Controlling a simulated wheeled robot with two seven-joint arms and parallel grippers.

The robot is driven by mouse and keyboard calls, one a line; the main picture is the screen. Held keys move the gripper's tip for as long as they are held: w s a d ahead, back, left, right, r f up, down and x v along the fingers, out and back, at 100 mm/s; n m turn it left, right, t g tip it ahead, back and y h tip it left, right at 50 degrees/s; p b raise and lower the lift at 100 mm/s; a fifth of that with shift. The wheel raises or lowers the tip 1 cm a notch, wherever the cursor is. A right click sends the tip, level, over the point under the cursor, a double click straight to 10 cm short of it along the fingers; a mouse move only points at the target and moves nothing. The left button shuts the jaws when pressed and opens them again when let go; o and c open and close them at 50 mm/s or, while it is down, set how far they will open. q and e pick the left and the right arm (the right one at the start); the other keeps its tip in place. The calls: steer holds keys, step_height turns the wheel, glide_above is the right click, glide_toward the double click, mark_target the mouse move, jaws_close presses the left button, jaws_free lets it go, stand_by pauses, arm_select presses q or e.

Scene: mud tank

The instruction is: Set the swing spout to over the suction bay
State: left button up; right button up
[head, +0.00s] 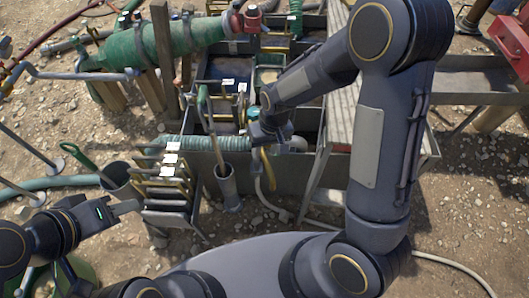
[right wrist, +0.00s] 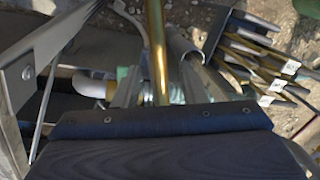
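A brass-coloured rod (right wrist: 155,50) runs up between the fingers of my right gripper (right wrist: 160,90) in the right wrist view. A yellow curved piece (head: 268,170) shows just below that gripper (head: 268,137) in the head view. I cannot tell for sure that either is part of the swing spout. The fingers stand on both sides of the rod, but whether they touch it is unclear. The tank's compartments (head: 222,66) lie behind the gripper; the suction bay cannot be singled out. My left gripper (head: 122,208) is low at the left, away from the tank; its opening is unclear.
A large green pipe (head: 165,45) with a red fitting crosses the back left. A rack of flat tagged pieces (head: 165,190) and a grey tube holder (head: 228,188) stand before the tank. A walkway (head: 338,120) is to the right.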

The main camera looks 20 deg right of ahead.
steer(key=shift+a+f, duration=0.1)
steer(key=shift+f, duration=0.65)
jaws_close()
